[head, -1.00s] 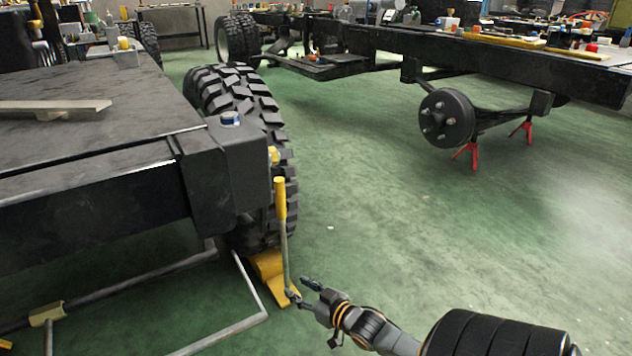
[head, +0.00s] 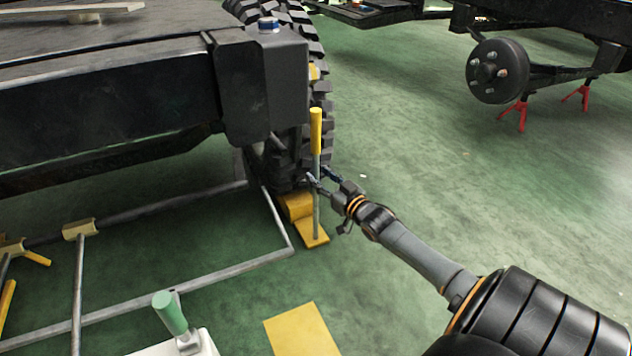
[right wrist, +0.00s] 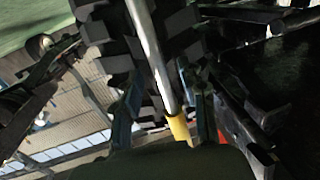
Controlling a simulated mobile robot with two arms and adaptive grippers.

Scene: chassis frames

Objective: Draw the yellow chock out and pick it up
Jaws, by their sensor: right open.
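The yellow chock (head: 297,207) sits on the green floor against the foot of the black tyre (head: 284,165). Its upright grey rod (head: 316,215) ends in a yellow grip (head: 316,130). My right gripper (head: 320,176) is open at the rod, below the yellow grip. In the right wrist view the rod (right wrist: 152,50) runs between the two parted fingers (right wrist: 165,112), and the yellow grip (right wrist: 180,128) shows beyond. I cannot tell whether a finger touches the rod. My left gripper is not in view.
The dark chassis (head: 110,100) overhangs at left. A grey tube frame (head: 190,300) lies on the floor left of the chock. A green handle (head: 170,312) and a yellow plate (head: 303,330) are in front. Red stands (head: 521,113) are far right; the floor between is clear.

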